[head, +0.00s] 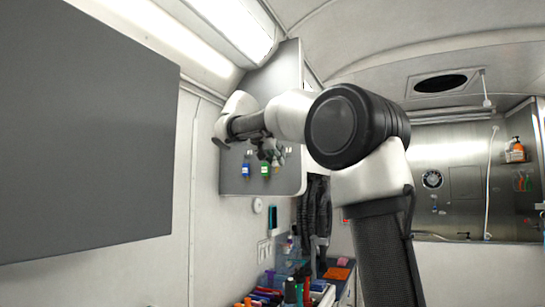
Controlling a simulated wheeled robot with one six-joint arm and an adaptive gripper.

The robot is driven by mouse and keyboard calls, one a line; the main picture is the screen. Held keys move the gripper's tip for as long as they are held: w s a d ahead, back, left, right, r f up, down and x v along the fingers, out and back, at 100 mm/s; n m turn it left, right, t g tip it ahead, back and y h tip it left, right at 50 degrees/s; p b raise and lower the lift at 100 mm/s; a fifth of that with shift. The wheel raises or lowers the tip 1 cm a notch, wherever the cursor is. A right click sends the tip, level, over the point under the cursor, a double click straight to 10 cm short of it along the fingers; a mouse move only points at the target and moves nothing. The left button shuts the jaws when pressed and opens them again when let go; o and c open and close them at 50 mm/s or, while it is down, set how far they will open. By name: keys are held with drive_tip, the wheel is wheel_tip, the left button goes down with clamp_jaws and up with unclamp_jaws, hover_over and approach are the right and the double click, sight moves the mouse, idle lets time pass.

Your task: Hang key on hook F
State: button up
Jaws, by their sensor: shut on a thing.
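A grey key board (232,186) hangs on the far wall, left of the middle in the head view. A blue-tagged key (246,170) and a green-tagged key (265,170) hang on it. My gripper (270,153) is in front of the board's upper right part, just above the green tag. It is shut on a key, small and mostly hidden by the fingers. A small yellowish tag (277,166) shows beside the fingertips; I cannot tell whether it is held or hangs on the board. The hook letters are too small to read, and hook F cannot be made out.
A dark grey panel (85,140) fills the left side. Below the board stands a counter with bottles and coloured items (290,290). Dark hanging straps or hoses (315,210) are at its right. A steel wash area (455,180) lies far right.

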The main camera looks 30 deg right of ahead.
drive_tip(key=shift+r+x, duration=0.2)
drive_tip(key=shift+x, duration=1.2)
drive_tip(key=shift+r+x, duration=0.2)
drive_tip(key=shift+x, duration=1.25)
drive_tip(key=shift+w+d, duration=0.1)
drive_tip(key=shift+d, duration=0.05)
drive_tip(key=o, duration=1)
drive_tip(key=shift+c, duration=0.2)
